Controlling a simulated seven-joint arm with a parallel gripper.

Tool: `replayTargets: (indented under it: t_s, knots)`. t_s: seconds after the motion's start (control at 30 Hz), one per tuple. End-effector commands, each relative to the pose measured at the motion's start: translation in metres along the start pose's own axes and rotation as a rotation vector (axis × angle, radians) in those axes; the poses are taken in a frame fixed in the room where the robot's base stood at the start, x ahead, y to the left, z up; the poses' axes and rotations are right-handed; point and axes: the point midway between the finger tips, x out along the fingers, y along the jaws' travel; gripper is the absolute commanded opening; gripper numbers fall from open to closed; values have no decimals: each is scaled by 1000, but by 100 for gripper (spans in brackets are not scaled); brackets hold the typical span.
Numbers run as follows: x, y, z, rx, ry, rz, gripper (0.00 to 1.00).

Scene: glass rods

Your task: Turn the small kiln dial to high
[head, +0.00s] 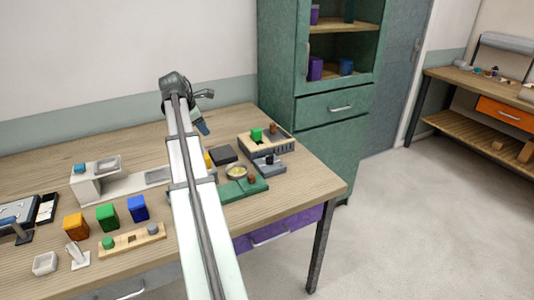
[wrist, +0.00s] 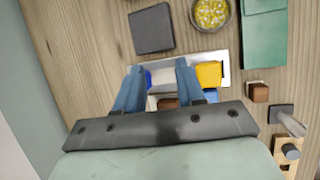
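My gripper (head: 203,128) is raised above the back of the wooden table, fingers down. In the wrist view its two blue fingers (wrist: 159,68) stand apart with nothing clasped between them. Beyond them are a white plate, a blue block (wrist: 147,78), a yellow block (wrist: 208,75) and a brown block (wrist: 168,103). No kiln dial can be made out for certain. A grey unit with a dark raised part (head: 268,163) and a wood-topped box with dark slots (head: 266,142) stand right of my arm; both are too small to read.
A dark slab (wrist: 152,29), a bowl of yellow bits (wrist: 211,12), a green board (head: 243,190) and a small brown cube (wrist: 258,92) lie nearby. Coloured blocks (head: 107,217) and a white machine (head: 88,185) stand left. A green cabinet (head: 283,60) rises behind the table's right end.

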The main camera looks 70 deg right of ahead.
Motion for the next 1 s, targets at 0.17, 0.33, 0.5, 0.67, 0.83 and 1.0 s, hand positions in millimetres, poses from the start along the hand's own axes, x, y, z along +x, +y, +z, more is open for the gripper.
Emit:
replayTargets:
  t_s: [0.17,0.33,0.5,0.67,0.83,1.0]
  knots:
    - [22,-34,73,-40,-5,-92,38]
    - [35,-63,124,-78,4,-160,38]
    - [42,-82,152,-101,15,-199,38]
    - [46,-88,159,-110,20,-211,38]
    - [62,-92,159,-110,21,-214,38]
    - [88,-98,158,-110,21,-214,38]
